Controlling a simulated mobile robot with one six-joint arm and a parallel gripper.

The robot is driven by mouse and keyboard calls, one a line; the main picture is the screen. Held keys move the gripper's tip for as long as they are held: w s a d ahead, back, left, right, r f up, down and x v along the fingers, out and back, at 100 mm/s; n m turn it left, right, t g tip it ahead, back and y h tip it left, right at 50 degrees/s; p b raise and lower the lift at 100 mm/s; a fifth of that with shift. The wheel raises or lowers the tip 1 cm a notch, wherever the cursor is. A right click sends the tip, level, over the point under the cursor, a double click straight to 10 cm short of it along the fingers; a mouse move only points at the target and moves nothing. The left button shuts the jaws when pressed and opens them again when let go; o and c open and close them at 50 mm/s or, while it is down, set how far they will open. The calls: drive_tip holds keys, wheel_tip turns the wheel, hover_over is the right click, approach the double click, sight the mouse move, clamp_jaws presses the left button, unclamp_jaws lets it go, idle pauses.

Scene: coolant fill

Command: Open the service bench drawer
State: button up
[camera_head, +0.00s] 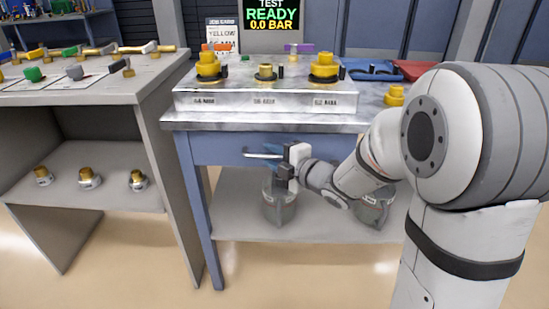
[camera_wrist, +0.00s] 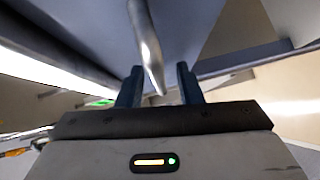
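The service bench (camera_head: 180,120) stands in the middle of the head view, with a blue drawer front (camera_head: 222,150) under its top. The drawer looks shut. A silver bar handle (camera_head: 258,155) runs across the drawer front; it also shows in the wrist view (camera_wrist: 146,45). My gripper (camera_head: 272,165) is at the right part of the handle. In the wrist view my gripper (camera_wrist: 159,75) has its two dark blue fingers apart, with the handle's near end between them and gaps visible. My gripper hides the handle's right end in the head view.
Yellow-capped fittings (camera_head: 208,66) stand on a labelled block on the bench top. Blue (camera_head: 372,70) and red (camera_head: 412,69) trays lie at the right. Clear containers (camera_head: 280,205) stand on the lower shelf. A grey table (camera_head: 150,85) with parts adjoins the left.

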drive_tip(key=shift+c, duration=0.2)
clamp_jaws()
idle(0.4)
